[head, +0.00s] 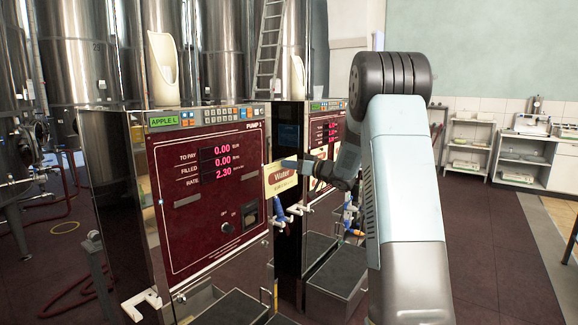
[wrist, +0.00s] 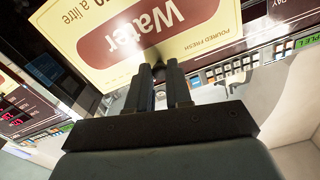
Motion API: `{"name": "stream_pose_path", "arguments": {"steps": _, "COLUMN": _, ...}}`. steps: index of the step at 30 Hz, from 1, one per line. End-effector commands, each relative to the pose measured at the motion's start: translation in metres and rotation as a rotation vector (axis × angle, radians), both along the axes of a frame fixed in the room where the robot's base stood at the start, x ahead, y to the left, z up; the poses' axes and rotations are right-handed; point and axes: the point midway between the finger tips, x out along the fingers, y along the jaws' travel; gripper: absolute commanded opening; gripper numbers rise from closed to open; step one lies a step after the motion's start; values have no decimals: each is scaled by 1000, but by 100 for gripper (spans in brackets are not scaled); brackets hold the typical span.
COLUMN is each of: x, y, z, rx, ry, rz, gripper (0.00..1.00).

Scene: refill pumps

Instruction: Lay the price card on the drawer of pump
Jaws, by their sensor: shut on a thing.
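The price card (head: 281,179) is cream with a brown oval reading "Water". My gripper (head: 294,165) is shut on its edge and holds it in the air beside the near pump (head: 205,235). In the wrist view the card (wrist: 105,42) fills the upper left beyond my gripper (wrist: 162,72), whose fingers pinch its edge. The near pump has a dark red panel and an "APPLE L" display. A grey open-topped drawer (head: 235,308) sits low before it, cut by the frame edge. Another grey drawer (head: 340,268) sits low at the far pump (head: 322,135), partly hidden by my arm.
Blue-handled nozzles (head: 279,212) hang between the pumps, close below the card. White scoop-shaped holders (head: 163,68) stand on top of the pumps. Steel tanks and a ladder (head: 268,45) are behind. The dark floor at right is open before white shelves (head: 468,145).

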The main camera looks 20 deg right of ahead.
Motion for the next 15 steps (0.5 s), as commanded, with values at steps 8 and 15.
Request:
{"name": "stream_pose_path", "arguments": {"steps": 8, "x": -11, "y": -8, "z": 0, "rx": 1, "ry": -1, "rz": 0, "gripper": 0}}
{"name": "stream_pose_path", "arguments": {"steps": 15, "x": -20, "y": -15, "z": 1, "rx": 0, "ry": -1, "rz": -1, "gripper": 0}}
